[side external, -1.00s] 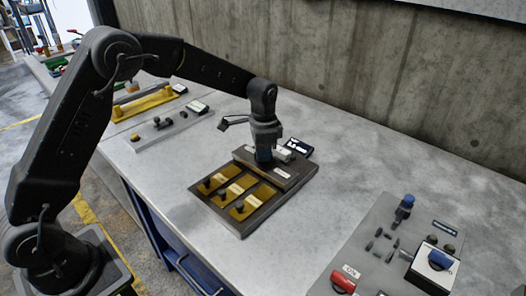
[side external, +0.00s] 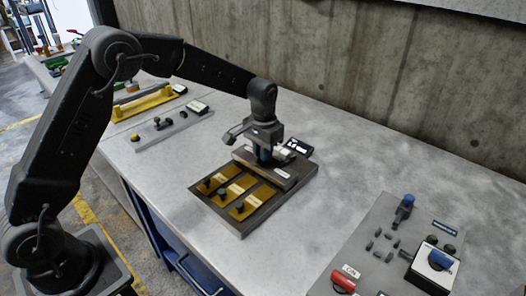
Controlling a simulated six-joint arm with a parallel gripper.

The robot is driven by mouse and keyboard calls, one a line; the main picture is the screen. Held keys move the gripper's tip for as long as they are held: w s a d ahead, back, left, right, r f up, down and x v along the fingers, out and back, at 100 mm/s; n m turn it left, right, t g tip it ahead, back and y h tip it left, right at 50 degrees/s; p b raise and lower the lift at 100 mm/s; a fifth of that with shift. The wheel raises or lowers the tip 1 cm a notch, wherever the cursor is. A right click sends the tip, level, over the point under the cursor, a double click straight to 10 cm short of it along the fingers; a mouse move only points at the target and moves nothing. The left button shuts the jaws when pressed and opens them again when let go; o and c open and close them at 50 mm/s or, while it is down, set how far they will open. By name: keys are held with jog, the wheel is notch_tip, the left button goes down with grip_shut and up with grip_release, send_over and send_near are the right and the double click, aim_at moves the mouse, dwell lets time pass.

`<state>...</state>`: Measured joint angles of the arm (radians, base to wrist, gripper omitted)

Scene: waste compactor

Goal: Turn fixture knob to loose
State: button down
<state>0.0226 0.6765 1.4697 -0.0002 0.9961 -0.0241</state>
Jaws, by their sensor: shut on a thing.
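My gripper (side external: 263,155) points down over the back part of a dark brown fixture block (side external: 250,216) on the bench. It is shut on the fixture knob, which is mostly hidden between and below the fingers. A bluish part shows at the fingers. The front of the fixture holds yellow plates with small black knobs (side external: 222,193). Whether the knob points to loose cannot be read.
A grey plate (side external: 170,127) and a yellow handle fixture (side external: 145,103) lie to the left. The bench between is clear. A concrete wall (side external: 400,85) stands behind.

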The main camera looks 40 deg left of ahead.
dwell(0.4)
jog(key=c, duration=1.1)
grip_release()
jog(key=shift+c, duration=0.2)
jog(key=shift+r, duration=0.1)
notch_tip(320, 180, up, 14)
